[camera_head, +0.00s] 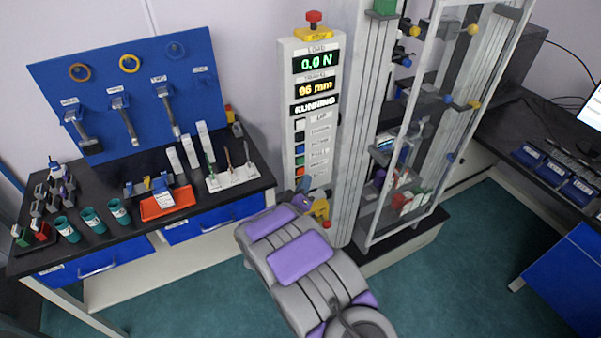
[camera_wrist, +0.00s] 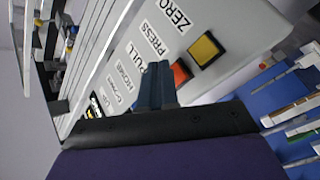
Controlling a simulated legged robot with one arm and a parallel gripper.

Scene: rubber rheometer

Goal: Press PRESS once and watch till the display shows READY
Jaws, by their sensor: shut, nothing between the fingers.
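The tall grey machine's display (camera_head: 316,86) shows 0.0 N, 96 mm and RUNNING in the head view. Its labelled button column (camera_head: 299,150) stands below. In the wrist view, the orange-red button (camera_wrist: 181,72) lines up with the PRESS label (camera_wrist: 157,40). A yellow button (camera_wrist: 206,50) lines up with ZERO. My gripper (camera_wrist: 157,68) is shut and empty, its fingers pointing at the panel just left of the orange-red button, near the PULL label. I cannot tell whether the fingertips touch the panel. In the head view my wrist hides the panel's lower end.
A red knob on a yellow base (camera_head: 314,24) tops the panel. A clear-doored frame (camera_head: 420,120) stands right of it. A black bench (camera_head: 100,245) with cups, an orange tray (camera_head: 168,203) and tools is at left. Green floor is open at lower right.

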